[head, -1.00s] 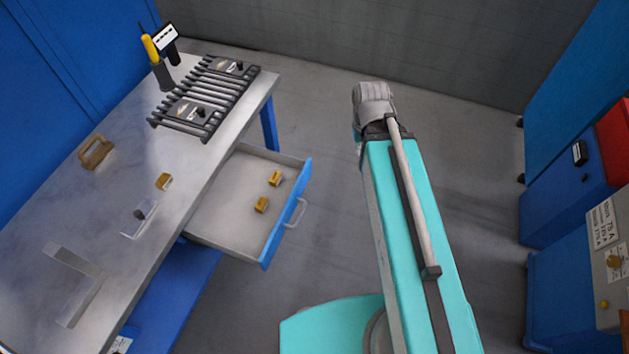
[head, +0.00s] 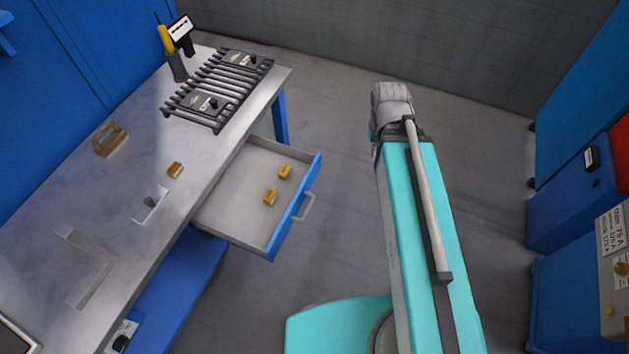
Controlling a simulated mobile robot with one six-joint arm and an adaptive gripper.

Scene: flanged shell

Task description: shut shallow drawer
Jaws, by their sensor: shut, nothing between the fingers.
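The shallow drawer (head: 240,192) stands pulled out from under the right edge of the workbench. It has a grey inside, a blue front (head: 294,207) and a pale bar handle (head: 304,207) on that front. Two small brass-coloured blocks (head: 285,171) (head: 270,197) lie in it. My teal arm rises at the right of the drawer, apart from it, with clear floor between them. My gripper does not show; the far end of the visible arm is a grey joint.
The metal workbench (head: 75,215) bears a slatted rack (head: 219,88), a brown handled block (head: 110,140), a small brass block (head: 175,170) and angled metal pieces (head: 88,268). Blue cabinets (head: 565,205) stand at the right. Bare floor (head: 345,170) lies between drawer and arm.

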